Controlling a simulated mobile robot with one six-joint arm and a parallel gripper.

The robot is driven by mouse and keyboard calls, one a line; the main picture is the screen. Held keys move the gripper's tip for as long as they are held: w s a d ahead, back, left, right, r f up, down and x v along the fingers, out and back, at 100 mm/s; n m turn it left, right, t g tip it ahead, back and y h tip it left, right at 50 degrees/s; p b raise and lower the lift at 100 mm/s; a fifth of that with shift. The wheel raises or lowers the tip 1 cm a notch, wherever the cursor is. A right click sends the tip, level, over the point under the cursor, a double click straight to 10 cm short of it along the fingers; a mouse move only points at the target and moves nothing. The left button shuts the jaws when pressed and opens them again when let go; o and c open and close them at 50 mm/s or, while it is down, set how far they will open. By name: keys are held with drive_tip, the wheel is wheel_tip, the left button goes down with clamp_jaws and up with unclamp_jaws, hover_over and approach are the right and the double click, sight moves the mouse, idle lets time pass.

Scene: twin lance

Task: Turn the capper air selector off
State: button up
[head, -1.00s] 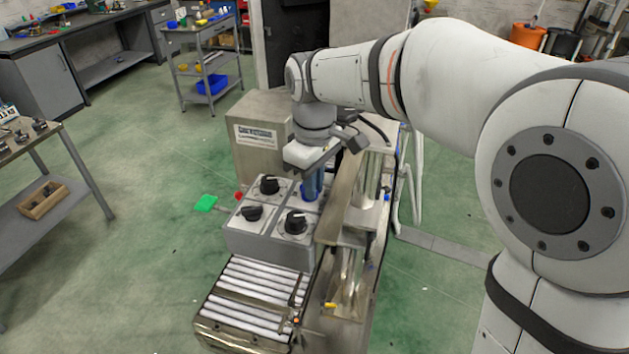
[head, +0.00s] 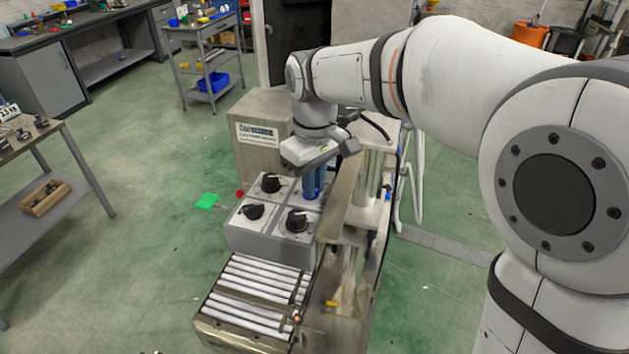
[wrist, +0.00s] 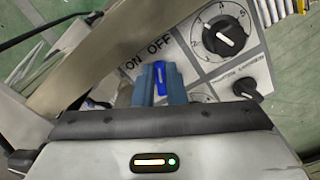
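The air selector (wrist: 160,76) is a small blue knob on the grey control panel, beside printed ON and OFF labels. In the wrist view its upper end points toward the OFF label, with a pale mark near the tip. My gripper (wrist: 160,90) has its two blue-grey fingers on either side of the knob, with little or no gap showing, and looks shut on it. In the head view my gripper (head: 313,183) reaches down to the panel's back right, and the fingers largely hide the selector.
Three black dials, the front one (head: 297,221) nearest, stand on the control panel (head: 268,243) close to my gripper. A metal upright frame (head: 343,205) rises just right of it. A grey labelled box (head: 258,150) stands behind, and a roller conveyor (head: 255,300) in front.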

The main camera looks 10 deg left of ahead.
drive_tip(key=o, duration=0.4)
drive_tip(key=shift+r, duration=0.1)
wheel_tip(320, 180, up, 8)
drive_tip(key=shift+f+b, duration=0.2)
drive_tip(key=shift+b, duration=0.1)
drive_tip(key=s+d+f+m+t, duration=0.1)
drive_tip(key=s+d+f+m, duration=0.15)
drive_tip(key=d, duration=0.55)
drive_tip(key=s+d+f+m+t, duration=0.1)
drive_tip(key=s+d+m, duration=0.15)
drive_tip(key=d, duration=0.55)
drive_tip(key=s+d+f+m, duration=0.2)
drive_tip(key=d, duration=0.1)
drive_tip(key=s+d+f+m, duration=0.2)
drive_tip(key=s+d+f, duration=0.1)
drive_tip(key=d, duration=0.1)
drive_tip(key=s+d+f+m+t, duration=0.1)
drive_tip(key=s+d+f+m, duration=0.1)
drive_tip(key=s+d+f, duration=0.1)
drive_tip(key=shift+s+d, duration=0.1)
drive_tip(key=shift+d, duration=0.05)
